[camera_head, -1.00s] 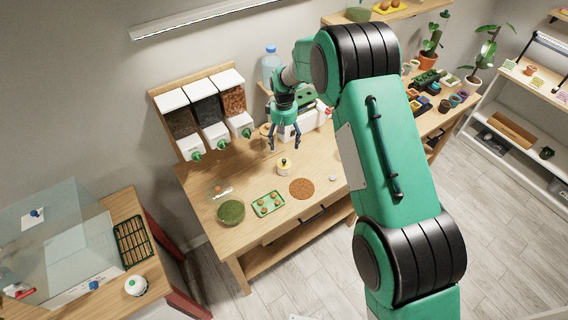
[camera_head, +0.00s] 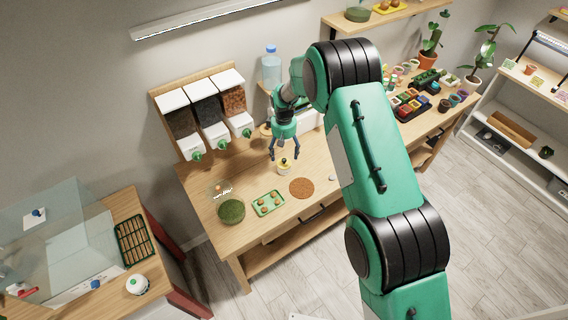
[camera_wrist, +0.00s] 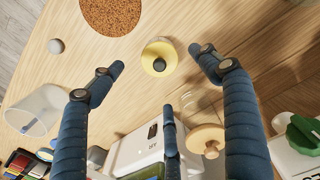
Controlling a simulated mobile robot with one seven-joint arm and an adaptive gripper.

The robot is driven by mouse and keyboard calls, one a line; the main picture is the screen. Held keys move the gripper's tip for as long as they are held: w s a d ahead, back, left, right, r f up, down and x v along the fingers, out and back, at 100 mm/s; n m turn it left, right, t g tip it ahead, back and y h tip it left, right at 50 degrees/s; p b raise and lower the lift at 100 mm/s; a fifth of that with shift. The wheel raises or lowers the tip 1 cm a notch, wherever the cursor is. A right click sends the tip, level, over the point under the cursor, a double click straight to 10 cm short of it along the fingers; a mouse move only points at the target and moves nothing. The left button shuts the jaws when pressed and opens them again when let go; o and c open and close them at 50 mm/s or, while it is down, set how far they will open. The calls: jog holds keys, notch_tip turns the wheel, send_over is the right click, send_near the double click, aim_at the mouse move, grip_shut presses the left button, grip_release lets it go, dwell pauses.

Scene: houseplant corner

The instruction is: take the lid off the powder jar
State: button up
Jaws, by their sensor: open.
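The powder jar (camera_head: 284,169) stands upright on the wooden workbench, small and pale with a yellow lid and a dark knob. In the wrist view I look down on its yellow lid (camera_wrist: 159,58) with the dark knob in the middle. My gripper (camera_head: 284,157) is open and empty just above the jar. In the wrist view its blue fingers (camera_wrist: 163,72) are spread to the left and right of the lid, with a third finger below. No finger appears to touch the lid.
Dispensers (camera_head: 207,115) stand behind at left. A wooden disc with a knob (camera_wrist: 207,138) and a clear cup (camera_wrist: 37,110) are near.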

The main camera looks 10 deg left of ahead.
aim_at(284, 159)
jog(key=shift+f, duration=0.7)
jog(key=shift+f, duration=0.15)
jog(key=shift+w+f+p, duration=0.1)
jog(key=shift+f+p, duration=0.6)
jog(key=shift+f, duration=1.75)
jog(key=shift+c, duration=0.6)
jog(key=c, duration=0.9)
